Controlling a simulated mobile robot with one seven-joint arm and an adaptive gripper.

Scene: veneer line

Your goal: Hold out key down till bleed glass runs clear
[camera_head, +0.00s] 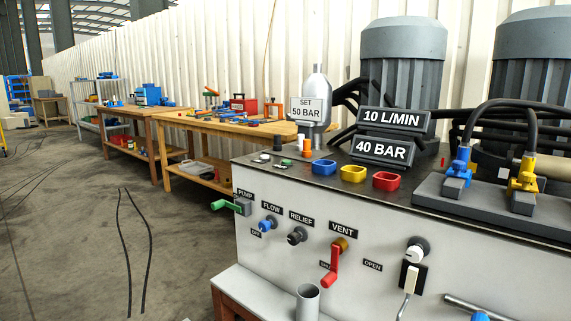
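I cannot pick out a key marked out or a bleed glass for certain. A hydraulic bench panel (275,265) faces me, labelled PUMP, FLOW, RELIEF and VENT. A white rocker-like part (411,277) sits on a black plate at the right, below a white round knob (417,249). The red vent handle (331,268) hangs down over a small, partly covered label. A grey open-topped cylinder (307,303) stands below it; its contents are not visible. A green pump handle (226,206) points left. My gripper is not in view.
Signs on the bench top (322,181) read 10 L/MIN and 40 BAR. Blue, yellow and red trays sit there. Hoses run to blue (459,166) and yellow (522,178) couplings at right. A metal rod (478,306) crosses the lower right. The floor at left is mostly clear.

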